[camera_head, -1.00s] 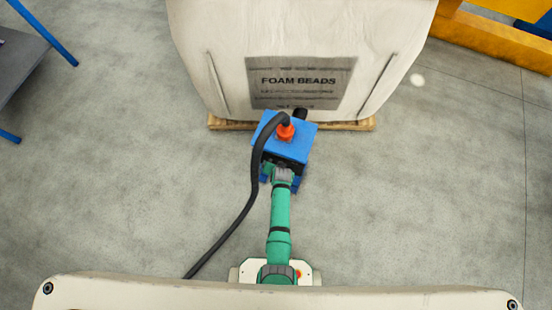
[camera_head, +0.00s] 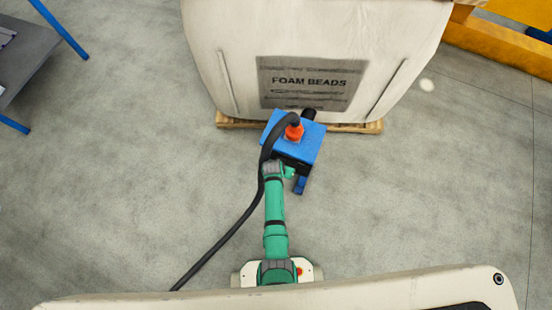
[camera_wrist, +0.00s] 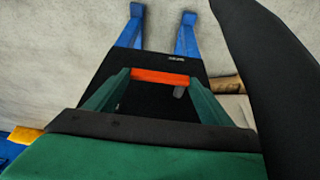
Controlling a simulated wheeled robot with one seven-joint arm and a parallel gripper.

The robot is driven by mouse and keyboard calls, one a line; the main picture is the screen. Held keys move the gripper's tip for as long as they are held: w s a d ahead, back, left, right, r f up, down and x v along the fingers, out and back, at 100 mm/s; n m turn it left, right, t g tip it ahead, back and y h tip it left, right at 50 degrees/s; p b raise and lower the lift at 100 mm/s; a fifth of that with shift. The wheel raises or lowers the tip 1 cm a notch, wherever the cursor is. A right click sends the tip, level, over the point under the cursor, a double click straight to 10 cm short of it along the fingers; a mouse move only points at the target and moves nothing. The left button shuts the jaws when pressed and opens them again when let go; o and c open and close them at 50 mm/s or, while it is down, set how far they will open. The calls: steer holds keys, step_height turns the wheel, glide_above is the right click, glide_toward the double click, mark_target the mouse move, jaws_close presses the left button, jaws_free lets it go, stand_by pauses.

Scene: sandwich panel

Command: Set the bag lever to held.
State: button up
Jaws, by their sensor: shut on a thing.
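The orange-red bar (camera_wrist: 160,76), which looks like the lever's handle, lies crosswise between the two green fingers in the wrist view. My gripper (camera_wrist: 159,83) is shut on it. The bar stands out from a black face of the blue machine; its pivot and any position marks cannot be made out. In the head view my gripper (camera_head: 286,172) is at the near side of the blue machine (camera_head: 308,146), and the lever is hidden there. A small grey stub (camera_wrist: 179,92) shows behind the bar.
A big white bag (camera_head: 230,60) marked FOAM BEADS stands on a wooden pallet (camera_head: 350,127) behind the machine. A grey table (camera_head: 25,50) is far left. Floor is clear to the right.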

steer(key=shift+s+a, duration=0.1)
steer(key=shift+a, duration=0.05)
steer(key=o, duration=1.4)
steer(key=shift+o, duration=0.6)
steer(key=v, duration=1)
steer(key=shift+r, duration=0.35)
steer(key=shift+s, duration=0.15)
